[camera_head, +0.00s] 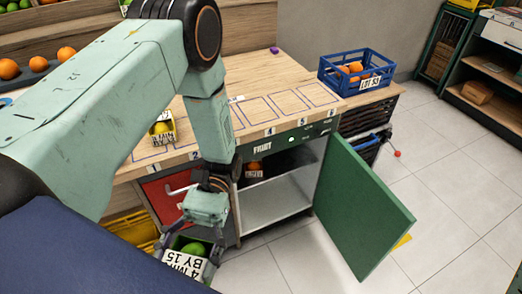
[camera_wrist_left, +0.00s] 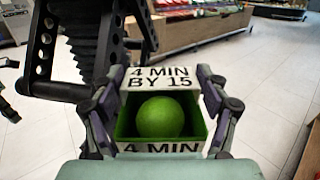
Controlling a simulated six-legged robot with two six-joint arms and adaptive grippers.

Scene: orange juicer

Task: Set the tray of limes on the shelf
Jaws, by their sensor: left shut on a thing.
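The small tray of limes (camera_head: 184,268) has a white label reading "4 MIN BY 15" and shows at the bottom of the head view. In the left wrist view the tray (camera_wrist_left: 160,78) is green inside with one lime (camera_wrist_left: 160,117) visible. My left gripper (camera_head: 194,243) is shut on the tray, with a finger on each side, and holds it in front of the counter, lower than its top. The cabinet marked FRUIT stands open, with a pale shelf surface (camera_head: 270,205) inside, right of the gripper. My right gripper is not in view.
The green cabinet door (camera_head: 365,210) is swung open to the right. A dark tray with oranges (camera_head: 254,168) is in the cabinet. A small yellow-fruit box (camera_head: 162,128) stands on the counter (camera_head: 270,75). A blue crate (camera_head: 356,70) is at the right. Floor is clear in front.

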